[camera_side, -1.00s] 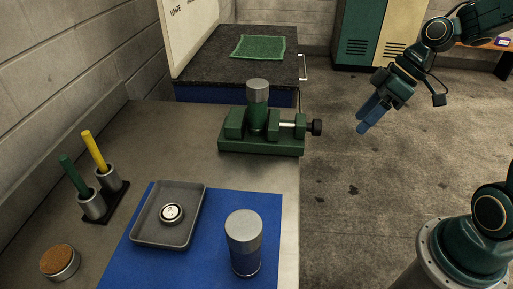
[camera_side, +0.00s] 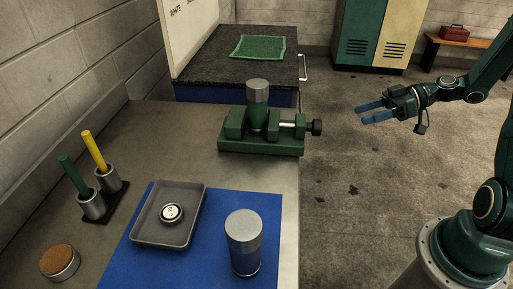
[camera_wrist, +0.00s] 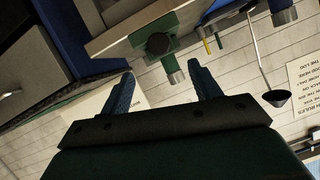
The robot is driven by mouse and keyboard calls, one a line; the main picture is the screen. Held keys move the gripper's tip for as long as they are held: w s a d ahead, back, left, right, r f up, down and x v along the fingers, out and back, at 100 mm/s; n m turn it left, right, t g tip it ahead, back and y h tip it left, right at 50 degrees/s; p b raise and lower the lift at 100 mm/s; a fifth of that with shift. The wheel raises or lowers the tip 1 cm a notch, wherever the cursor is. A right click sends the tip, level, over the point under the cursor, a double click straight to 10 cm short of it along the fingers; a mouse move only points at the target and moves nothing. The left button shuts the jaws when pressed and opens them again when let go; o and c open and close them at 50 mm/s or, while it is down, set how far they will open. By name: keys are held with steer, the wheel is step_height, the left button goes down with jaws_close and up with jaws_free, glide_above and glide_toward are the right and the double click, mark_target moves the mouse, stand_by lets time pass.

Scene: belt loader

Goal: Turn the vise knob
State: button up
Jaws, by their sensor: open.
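The green vise (camera_side: 262,147) sits near the bench's far right edge, with a grey-topped cylinder (camera_side: 257,92) standing in it. Its dark knob (camera_side: 317,127) sticks out on the right, past the bench edge. My gripper (camera_side: 360,114) is open and empty, right of the knob and apart from it, with its blue fingers pointing left. In the wrist view, the knob (camera_wrist: 158,44) shows end-on beyond the gap between my open fingers (camera_wrist: 160,69). The vise shows behind it, partly hidden by the knob.
The steel bench (camera_side: 190,130) carries a grey tray (camera_side: 186,234), a grey-topped canister (camera_side: 243,250) on a blue mat (camera_side: 130,265), two cups with sticks (camera_side: 93,205) and a cork-topped tin (camera_side: 59,262). Open floor (camera_side: 345,180) lies right of the bench.

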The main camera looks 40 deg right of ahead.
mark_target(318, 127)
steer(key=shift+d, duration=0.2)
steer(key=shift+a+f, duration=0.1)
steer(key=shift+x, duration=6.9)
steer(key=shift+w, duration=0.1)
steer(key=shift+r, duration=0.2)
steer(key=c, duration=1)
